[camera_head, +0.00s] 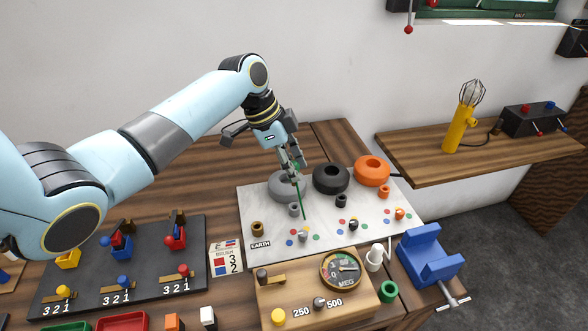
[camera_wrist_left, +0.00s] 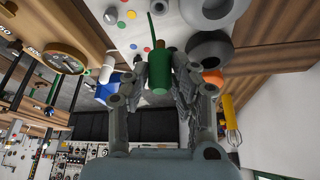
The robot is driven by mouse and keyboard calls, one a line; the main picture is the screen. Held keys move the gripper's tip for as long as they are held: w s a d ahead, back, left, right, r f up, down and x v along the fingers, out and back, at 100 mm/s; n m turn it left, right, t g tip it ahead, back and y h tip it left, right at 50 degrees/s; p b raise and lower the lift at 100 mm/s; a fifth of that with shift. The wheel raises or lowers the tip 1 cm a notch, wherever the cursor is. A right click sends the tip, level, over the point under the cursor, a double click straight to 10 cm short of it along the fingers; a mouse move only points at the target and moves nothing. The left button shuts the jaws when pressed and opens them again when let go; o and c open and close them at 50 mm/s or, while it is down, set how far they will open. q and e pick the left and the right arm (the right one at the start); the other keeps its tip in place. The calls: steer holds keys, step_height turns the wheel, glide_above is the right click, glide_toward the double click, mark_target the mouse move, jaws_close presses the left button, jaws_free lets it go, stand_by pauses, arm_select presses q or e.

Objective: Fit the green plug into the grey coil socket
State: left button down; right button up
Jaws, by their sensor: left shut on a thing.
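My left gripper (camera_head: 295,168) is shut on the green plug (camera_wrist_left: 157,75), which sits between the fingers in the left wrist view. A thin green stem or lead (camera_head: 301,202) runs down from the fingertips in the head view. It passes in front of the grey coil (camera_head: 277,191), a thick ring on the white board. The small grey socket (camera_head: 294,209) is in front of that coil, just left of the stem's lower end. I cannot tell whether the stem touches the board. The fingers hide most of the plug in the head view. My right gripper is not in view.
The white board (camera_head: 340,232) also bears a black coil (camera_head: 331,178), an orange coil (camera_head: 372,170), small sockets and coloured dots. A wooden meter box (camera_head: 296,299) and blue vise (camera_head: 428,255) stand in front. A dark switch panel (camera_head: 140,265) lies left.

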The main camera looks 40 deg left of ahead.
arm_select(q)
steer(key=shift+s+d+r, duration=0.15)
steer(key=shift+f, duration=0.2)
steer(key=shift+f+b, duration=0.45)
steer(key=shift+f, duration=0.15)
step_height(320, 180, down, 3)
steer(key=shift+f+b, duration=0.15)
steer(key=shift+b, duration=1)
steer(key=shift+f+b, duration=0.3)
steer(key=shift+f, duration=0.2)
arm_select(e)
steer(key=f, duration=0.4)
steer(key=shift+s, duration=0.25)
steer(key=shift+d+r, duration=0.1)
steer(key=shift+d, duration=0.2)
